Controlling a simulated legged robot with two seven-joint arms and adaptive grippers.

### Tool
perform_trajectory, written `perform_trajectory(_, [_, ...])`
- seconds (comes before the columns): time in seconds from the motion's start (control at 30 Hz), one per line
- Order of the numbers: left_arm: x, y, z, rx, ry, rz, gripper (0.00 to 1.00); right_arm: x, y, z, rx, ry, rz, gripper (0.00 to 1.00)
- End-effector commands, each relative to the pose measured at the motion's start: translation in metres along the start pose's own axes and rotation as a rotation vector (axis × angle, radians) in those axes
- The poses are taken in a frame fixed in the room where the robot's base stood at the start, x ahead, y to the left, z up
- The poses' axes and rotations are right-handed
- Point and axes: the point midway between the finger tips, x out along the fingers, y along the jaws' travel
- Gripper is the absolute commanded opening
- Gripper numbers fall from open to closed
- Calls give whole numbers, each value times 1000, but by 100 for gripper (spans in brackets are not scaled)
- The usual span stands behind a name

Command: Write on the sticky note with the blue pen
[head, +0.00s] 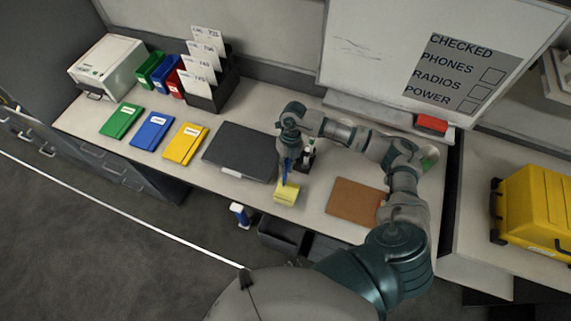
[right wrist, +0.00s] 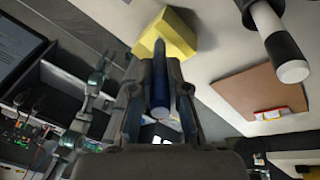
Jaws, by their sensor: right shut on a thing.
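A yellow sticky note pad (head: 286,194) lies near the front edge of the light counter, right of the black laptop-like case. My right gripper (head: 286,163) is above it, shut on the blue pen (head: 286,179), which points down at the pad. In the right wrist view the fingers (right wrist: 160,92) close on the blue pen (right wrist: 159,88) from both sides. The yellow pad (right wrist: 168,34) shows beyond the pen. The pen's tip is at or just above the pad; I cannot tell whether it touches. My left gripper does not show in the head view.
A dark case (head: 240,149) lies left of the pad and a brown board (head: 354,200) lies right of it. Green (head: 121,121), blue (head: 152,129) and yellow (head: 184,143) folders lie farther left. A small dark holder (head: 307,158) stands just behind my gripper.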

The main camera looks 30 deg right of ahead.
Motion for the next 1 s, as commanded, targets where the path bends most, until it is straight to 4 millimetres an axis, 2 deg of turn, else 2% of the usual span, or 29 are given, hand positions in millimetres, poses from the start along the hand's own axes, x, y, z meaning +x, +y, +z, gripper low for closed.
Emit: perform_trajectory(1.0, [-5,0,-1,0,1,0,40,2,-1,-9,0,0,0,0])
